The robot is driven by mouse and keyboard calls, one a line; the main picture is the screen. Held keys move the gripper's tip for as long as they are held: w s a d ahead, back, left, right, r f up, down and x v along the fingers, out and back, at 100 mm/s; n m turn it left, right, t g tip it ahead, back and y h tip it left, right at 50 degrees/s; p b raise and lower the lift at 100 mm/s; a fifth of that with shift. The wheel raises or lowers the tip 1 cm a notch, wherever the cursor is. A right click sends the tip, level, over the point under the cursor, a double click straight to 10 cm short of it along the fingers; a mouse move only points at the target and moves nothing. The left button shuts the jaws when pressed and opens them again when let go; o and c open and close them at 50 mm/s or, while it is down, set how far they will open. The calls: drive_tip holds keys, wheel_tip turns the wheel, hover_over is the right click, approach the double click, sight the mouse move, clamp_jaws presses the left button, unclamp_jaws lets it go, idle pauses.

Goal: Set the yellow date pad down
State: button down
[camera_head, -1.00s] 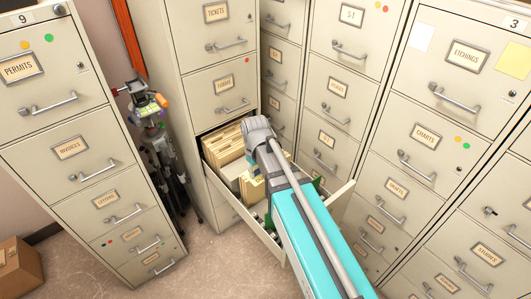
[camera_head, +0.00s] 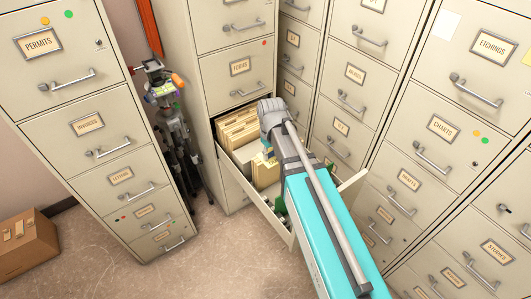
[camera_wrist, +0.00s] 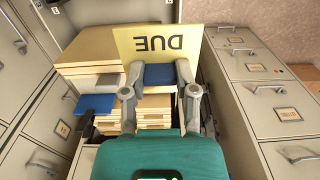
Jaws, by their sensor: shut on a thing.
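The yellow date pad (camera_wrist: 160,32) stands out beyond my fingertips in the wrist view, its dark "DUE" lettering upside down. My gripper (camera_wrist: 160,80) is shut on it, with a finger at each side and a blue part between them. In the head view my gripper is over the open drawer (camera_head: 262,212), mostly hidden behind my arm. Cream folders (camera_head: 238,130) fill the back of that drawer. Whether the pad touches anything beneath it cannot be told.
In the wrist view, stacked folders (camera_wrist: 95,52) and a blue flat piece (camera_wrist: 93,106) lie left of my gripper. Filing cabinets flank the drawer closely. A tripod (camera_head: 180,140) stands to the left and a cardboard box (camera_head: 27,245) sits on the floor. The floor between is clear.

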drive_tip(key=w+f+b, duration=0.2)
drive_tip(key=w, duration=0.1)
drive_tip(key=w+a+f+b, duration=0.1)
drive_tip(key=w+f+b, duration=0.1)
drive_tip(key=w, duration=0.1)
drive_tip(key=w+a+f+b, duration=0.1)
drive_tip(key=w+f+b, duration=0.1)
drive_tip(key=w+f, duration=0.1)
drive_tip(key=shift+w+f, duration=0.1)
drive_tip(key=shift+w, duration=0.1)
drive_tip(key=shift+w+a+f+b, duration=0.15)
drive_tip(key=shift+w+f+b, duration=0.25)
drive_tip(key=shift+b, duration=0.25)
drive_tip(key=shift+w+f+b, duration=0.35)
drive_tip(key=shift+f+b, duration=1.6)
drive_tip(key=shift+b, duration=0.05)
drive_tip(key=shift+f, duration=0.1)
drive_tip(key=shift+c, duration=2)
unclamp_jaws()
